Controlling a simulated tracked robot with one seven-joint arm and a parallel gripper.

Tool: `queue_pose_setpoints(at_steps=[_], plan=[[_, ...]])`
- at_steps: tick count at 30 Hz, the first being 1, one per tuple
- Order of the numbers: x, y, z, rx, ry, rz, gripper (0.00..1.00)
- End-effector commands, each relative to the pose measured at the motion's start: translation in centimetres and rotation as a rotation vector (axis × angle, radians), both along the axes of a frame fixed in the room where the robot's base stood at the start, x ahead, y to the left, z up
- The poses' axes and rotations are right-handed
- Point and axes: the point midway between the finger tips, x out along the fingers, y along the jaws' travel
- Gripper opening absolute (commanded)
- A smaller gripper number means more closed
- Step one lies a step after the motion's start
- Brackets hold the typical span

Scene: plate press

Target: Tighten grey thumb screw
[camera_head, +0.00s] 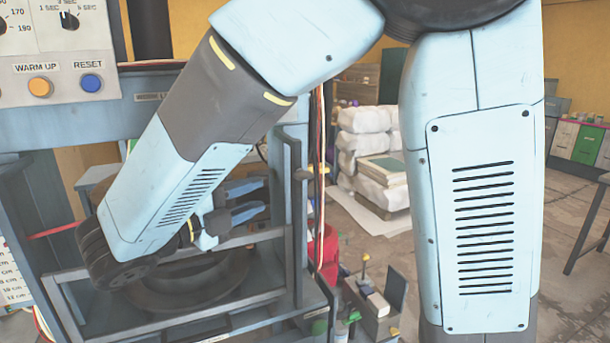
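My gripper (262,196) is inside the open frame of the press (292,230), seen partly past my own arm. Its two dark fingers point right, toward the upright post at the frame's right side. A gap shows between the fingers and I see nothing held in it. A small knob or rod end (304,173) with a yellowish tip sticks out by that post, to the right of the fingers and apart from them. I cannot tell whether it is the grey thumb screw; no other thumb screw shows clearly, and my arm hides part of the press.
A control panel (58,55) with orange and blue buttons is at the upper left. A round dark plate (190,285) lies low in the press behind a metal rail (170,275). Red and white cables (319,150) hang right of the post. White sacks (368,150) stand behind.

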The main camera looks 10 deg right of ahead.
Motion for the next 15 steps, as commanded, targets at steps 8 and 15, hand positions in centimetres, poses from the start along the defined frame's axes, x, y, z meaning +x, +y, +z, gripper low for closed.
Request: queue_pose_setpoints(at_steps=[8,15], plan=[[2.2,-3.5,0.0,0.003,-0.001,-0.009,0.37],[4.6,-7.1,0.0,0.005,-0.002,-0.009,0.37]])
